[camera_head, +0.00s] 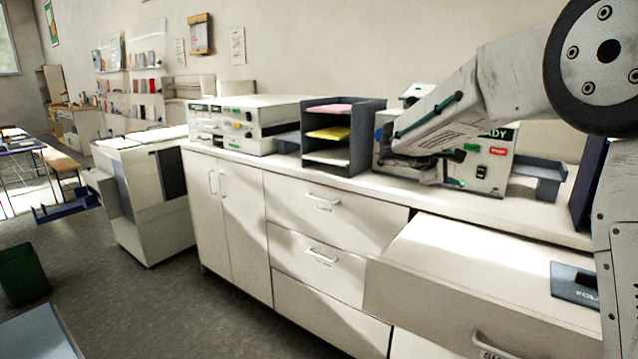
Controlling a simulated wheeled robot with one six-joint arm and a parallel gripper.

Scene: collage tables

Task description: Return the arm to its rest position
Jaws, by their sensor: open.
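My arm (515,78) reaches in from the right edge, bent at a large dark joint, and slopes down to the left over the counter. My gripper (430,172) is at its lower end, in front of a white machine (492,165) with red and green labels. The gripper is open, and nothing shows between its fingers. Its fingers look small and blend with the machine behind, so I cannot tell whether they touch it.
A dark tray rack (374,147) with pink and yellow sheets stands left of my gripper. Another white machine (235,122) is further left on the counter (245,165). A drawer (455,262) juts out at the lower right.

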